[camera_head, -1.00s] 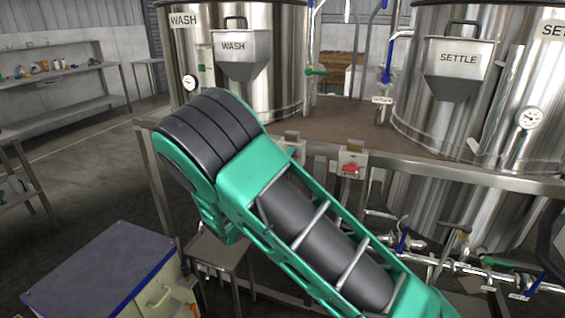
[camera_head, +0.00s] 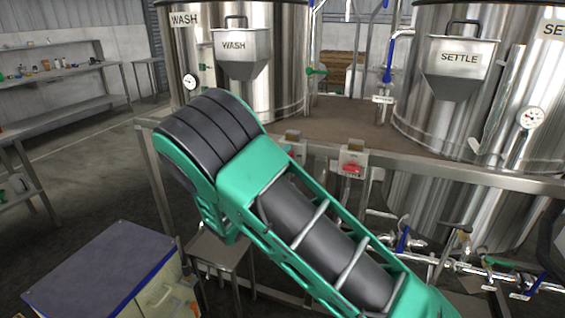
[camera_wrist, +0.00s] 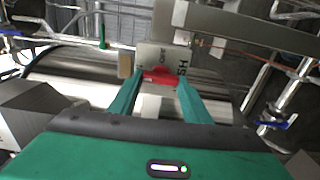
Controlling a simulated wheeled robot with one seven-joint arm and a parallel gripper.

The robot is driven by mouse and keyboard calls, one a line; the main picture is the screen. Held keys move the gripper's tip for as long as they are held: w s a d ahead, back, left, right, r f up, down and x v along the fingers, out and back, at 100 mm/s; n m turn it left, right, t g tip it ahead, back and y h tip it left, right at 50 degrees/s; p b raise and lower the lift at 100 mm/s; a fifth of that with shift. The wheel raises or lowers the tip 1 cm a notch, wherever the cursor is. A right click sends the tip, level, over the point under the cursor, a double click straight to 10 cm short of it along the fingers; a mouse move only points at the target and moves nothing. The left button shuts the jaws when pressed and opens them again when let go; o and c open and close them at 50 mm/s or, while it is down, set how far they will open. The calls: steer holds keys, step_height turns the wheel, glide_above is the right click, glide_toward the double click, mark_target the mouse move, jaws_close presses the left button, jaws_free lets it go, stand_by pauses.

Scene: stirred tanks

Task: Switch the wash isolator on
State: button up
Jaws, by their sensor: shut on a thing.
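In the wrist view, my gripper (camera_wrist: 158,92) has its two teal fingers shut on a red switch handle (camera_wrist: 160,74). The handle is on a pale isolator box (camera_wrist: 155,56), and a plate beside it shows the letters "SH".
The wash tank (camera_head: 285,60) stands behind the rail (camera_head: 440,174), the settle tank (camera_head: 425,110) at the right. Pipes with valves (camera_head: 402,240) run below the rail at the right. A cabinet (camera_head: 95,270) stands at lower left, and the floor at left is open.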

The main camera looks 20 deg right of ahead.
steer(key=shift+a+f, duration=0.15)
steer(key=shift+a, duration=0.2)
steer(key=o, duration=1)
steer(key=shift+w, duration=0.1)
steer(key=shift+o, duration=0.2)
steer(key=shift+d, duration=0.2)
steer(key=v, duration=1.1)
